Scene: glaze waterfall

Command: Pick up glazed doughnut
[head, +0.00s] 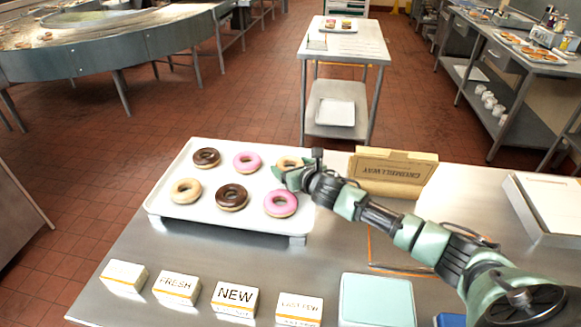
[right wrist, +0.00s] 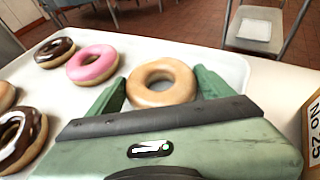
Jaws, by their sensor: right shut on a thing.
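In the head view a white tray (head: 164,205) on the metal table holds several doughnuts. A plain glazed doughnut (head: 288,162) is at its back right corner, partly hidden by my right gripper (head: 287,175). In the right wrist view this glazed doughnut (right wrist: 161,83) sits between the two green fingers of my right gripper (right wrist: 160,88), which is shut on it. Whether it is lifted off the tray I cannot tell. Another glazed doughnut (head: 186,191) lies at the tray's front left. My left gripper is not in view.
Pink doughnuts (head: 247,162) and chocolate doughnuts (head: 232,197) lie close by on the tray. A cardboard box (head: 393,171) stands right of the tray. Several label blocks (head: 234,298) line the table's front. A pale blue square (head: 377,300) and a white case (head: 545,205) are at right.

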